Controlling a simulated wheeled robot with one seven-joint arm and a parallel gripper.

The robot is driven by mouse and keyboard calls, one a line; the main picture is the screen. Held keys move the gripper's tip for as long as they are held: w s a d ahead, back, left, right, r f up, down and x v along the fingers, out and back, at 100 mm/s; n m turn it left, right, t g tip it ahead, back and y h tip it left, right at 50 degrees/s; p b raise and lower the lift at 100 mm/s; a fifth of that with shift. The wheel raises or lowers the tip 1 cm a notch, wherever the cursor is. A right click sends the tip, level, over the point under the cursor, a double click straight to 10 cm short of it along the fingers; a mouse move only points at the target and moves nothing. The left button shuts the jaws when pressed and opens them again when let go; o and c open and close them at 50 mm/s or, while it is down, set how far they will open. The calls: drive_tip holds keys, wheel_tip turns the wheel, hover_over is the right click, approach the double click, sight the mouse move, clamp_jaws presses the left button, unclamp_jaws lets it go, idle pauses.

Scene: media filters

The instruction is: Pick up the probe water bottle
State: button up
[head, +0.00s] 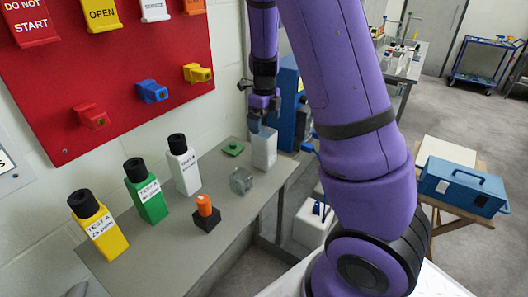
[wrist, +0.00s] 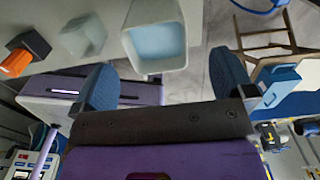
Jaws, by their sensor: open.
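An open-topped, pale square container (head: 264,150) holding light blue liquid stands at the far right end of the grey bench. It matches the probe water best, though I see no label on it. It also shows in the wrist view (wrist: 178,66), top centre, just beyond the gap between my fingers. My gripper (head: 261,122) hangs just above and at its rim in the head view, partly hiding it. In the wrist view my gripper (wrist: 165,82) has its blue fingers wide apart with nothing between them. I cannot tell whether a finger touches the container.
Yellow (head: 97,224), green (head: 146,192) and white (head: 184,166) black-capped bottles stand along the wall. A clear glass cube (head: 241,181), a black block with orange top (head: 206,214) and a green piece (head: 233,147) are nearby. The bench front is clear.

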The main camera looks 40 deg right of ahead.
sight(264, 129)
wheel_tip(264, 129, down, 7)
drive_tip(key=shift+s+a, duration=0.15)
idle(0.4)
drive_tip(key=c, duration=1.3)
drive_tip(key=shift+c, duration=0.2)
drive_tip(key=shift+r, duration=0.2)
drive_tip(key=shift+r, duration=1.65)
drive_tip(key=s+a+r, duration=0.1)
drive_tip(key=s+a, duration=0.3)
drive_tip(key=s, duration=1.1)
drive_tip(key=shift+a+r, duration=0.15)
drive_tip(key=shift+r, duration=0.05)
drive_tip(key=shift+s, duration=0.15)
